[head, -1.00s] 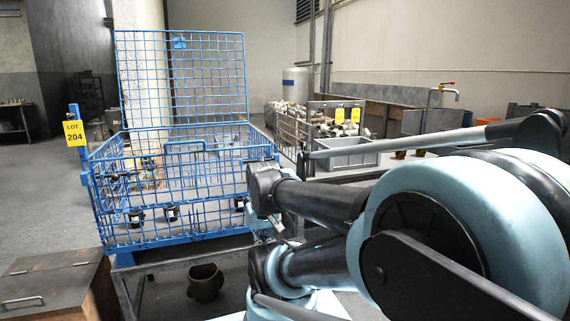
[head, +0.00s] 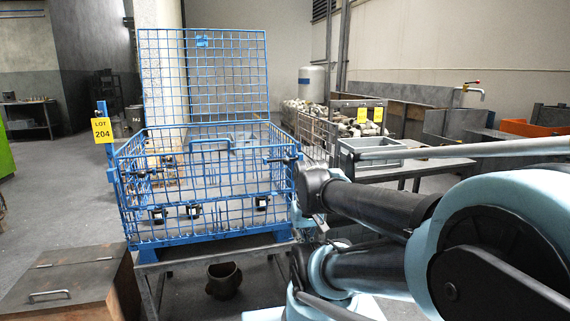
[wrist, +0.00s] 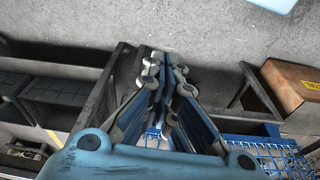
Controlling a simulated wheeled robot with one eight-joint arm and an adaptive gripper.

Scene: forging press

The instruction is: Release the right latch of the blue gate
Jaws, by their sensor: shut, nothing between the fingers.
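The blue gate (head: 215,190) is the mesh front panel of a blue wire cage and looks shut, with a bar handle on top. A dark right latch (head: 284,159) sits at its upper right corner, just left of my arm. A matching left latch (head: 143,173) is at the other side. My gripper (wrist: 157,70) is shut and empty in the wrist view, over grey floor. The cage's blue mesh (wrist: 285,158) shows at the lower right there, apart from the fingertips. In the head view I cannot make out the fingers, and the latch is not clear in the wrist view.
The cage stands on a dark metal stand (head: 150,272) with a dark pot (head: 224,280) below. A brown box (head: 75,285) is at the front left. A grey tray (head: 372,152) on a table and a wire bin of parts (head: 310,125) lie to the right. Floor at left is clear.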

